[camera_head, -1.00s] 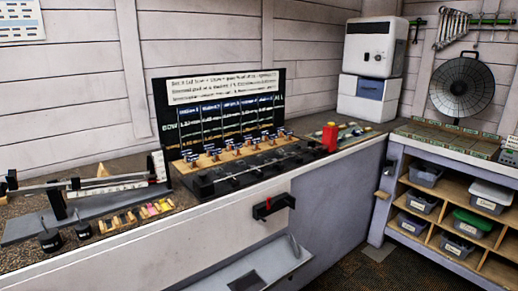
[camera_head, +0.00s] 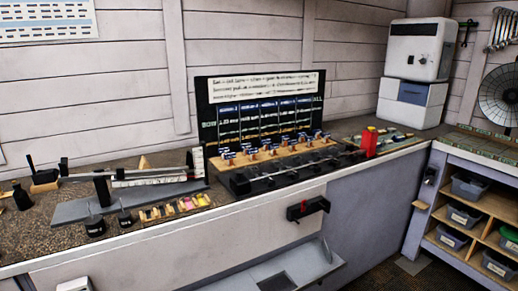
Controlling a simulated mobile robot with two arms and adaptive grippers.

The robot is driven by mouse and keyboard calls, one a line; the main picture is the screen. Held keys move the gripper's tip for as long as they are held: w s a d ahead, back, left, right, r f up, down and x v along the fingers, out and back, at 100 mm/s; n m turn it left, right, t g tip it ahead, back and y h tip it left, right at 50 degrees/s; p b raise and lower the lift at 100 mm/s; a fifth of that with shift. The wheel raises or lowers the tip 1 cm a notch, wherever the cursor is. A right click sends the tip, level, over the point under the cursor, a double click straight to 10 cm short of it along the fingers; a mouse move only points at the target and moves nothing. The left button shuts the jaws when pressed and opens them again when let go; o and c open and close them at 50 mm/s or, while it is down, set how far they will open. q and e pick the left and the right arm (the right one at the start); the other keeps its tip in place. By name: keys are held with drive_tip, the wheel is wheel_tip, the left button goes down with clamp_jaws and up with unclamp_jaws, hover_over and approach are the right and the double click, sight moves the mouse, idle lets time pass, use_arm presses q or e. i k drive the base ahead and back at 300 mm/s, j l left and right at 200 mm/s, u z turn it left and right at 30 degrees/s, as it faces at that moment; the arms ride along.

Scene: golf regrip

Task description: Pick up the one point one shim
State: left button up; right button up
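A small wooden tray (camera_head: 148,224) on the left part of the bench holds several small coloured pieces, including a pink piece (camera_head: 186,204). These may be shims, but their markings are too small to read, so I cannot tell which one is the one point one shim. Neither of my grippers shows in the head view.
A grey measuring rig (camera_head: 75,212) stands behind the tray, with two black pots (camera_head: 95,226) beside it. A shelf unit (camera_head: 490,203) is at right.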

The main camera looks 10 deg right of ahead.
sight(292, 144)
drive_tip(key=i+l+u, duration=0.1)
drive_tip(key=u, duration=0.3)
drive_tip(key=l+u, duration=0.35)
drive_tip(key=i+l+u, duration=0.1)
drive_tip(key=l+u, duration=0.15)
drive_tip(key=u, duration=0.15)
drive_tip(key=l+u, duration=0.35)
drive_tip(key=j, duration=0.1)
